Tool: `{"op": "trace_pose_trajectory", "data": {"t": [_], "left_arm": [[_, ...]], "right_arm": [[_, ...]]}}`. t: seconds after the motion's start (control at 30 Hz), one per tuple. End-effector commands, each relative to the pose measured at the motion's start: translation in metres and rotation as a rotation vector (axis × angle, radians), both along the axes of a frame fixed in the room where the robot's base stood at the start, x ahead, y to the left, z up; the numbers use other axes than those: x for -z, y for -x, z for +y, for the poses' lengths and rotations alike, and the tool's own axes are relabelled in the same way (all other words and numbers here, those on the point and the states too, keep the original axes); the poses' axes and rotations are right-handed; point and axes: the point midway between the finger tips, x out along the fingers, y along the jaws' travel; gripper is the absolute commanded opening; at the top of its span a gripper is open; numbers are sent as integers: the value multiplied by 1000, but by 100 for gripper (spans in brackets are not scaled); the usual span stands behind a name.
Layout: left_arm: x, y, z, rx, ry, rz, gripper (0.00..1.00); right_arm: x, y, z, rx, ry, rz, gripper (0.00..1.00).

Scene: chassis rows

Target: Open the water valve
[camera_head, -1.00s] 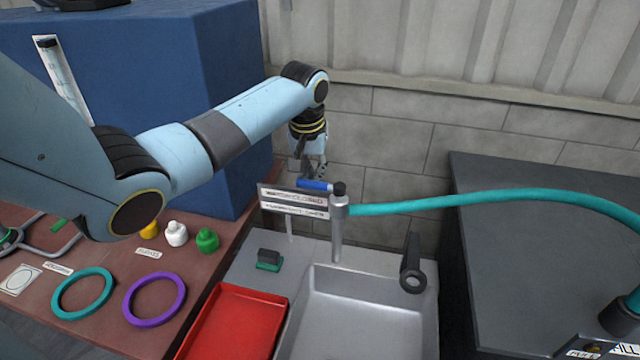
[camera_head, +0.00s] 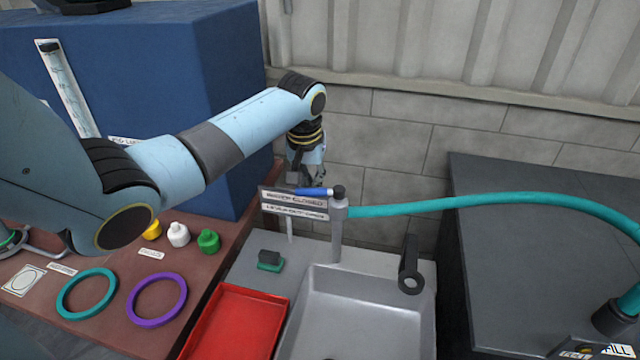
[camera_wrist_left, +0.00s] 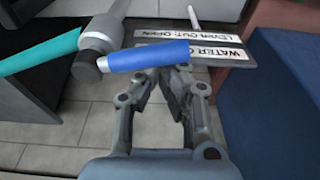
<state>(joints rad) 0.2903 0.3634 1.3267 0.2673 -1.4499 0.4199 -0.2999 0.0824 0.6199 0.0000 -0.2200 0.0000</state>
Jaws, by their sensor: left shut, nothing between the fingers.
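The water valve is a grey upright tap (camera_head: 337,228) at the back of the sink, with a blue lever (camera_head: 314,191) pointing left from its top. A sign (camera_head: 296,207) stands just behind it and is partly readable. My left gripper (camera_head: 309,178) is shut and empty, at the far side of the lever, pointing down. In the left wrist view, its fingertips (camera_wrist_left: 164,76) are close beside the blue lever (camera_wrist_left: 147,56); I cannot tell if they touch. The sign (camera_wrist_left: 190,42) there mentions a lever out position as open. My right gripper is not in view.
A teal hose (camera_head: 440,205) runs right from the tap over a dark cabinet (camera_head: 540,250). A blue block (camera_head: 190,70) stands left of the gripper.

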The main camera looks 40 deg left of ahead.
Motion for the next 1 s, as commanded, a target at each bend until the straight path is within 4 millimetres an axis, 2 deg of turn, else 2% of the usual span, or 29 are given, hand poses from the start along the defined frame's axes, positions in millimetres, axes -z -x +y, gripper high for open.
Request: {"op": "trace_pose_trajectory", "data": {"t": [0.27,0.57,1.0], "left_arm": [[1,14,-5,1,-1,1,0],[1,15,-5,0,-1,0,0],[0,28,-16,1,0,0,0]], "right_arm": [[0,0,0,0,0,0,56],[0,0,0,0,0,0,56],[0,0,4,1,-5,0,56]]}}
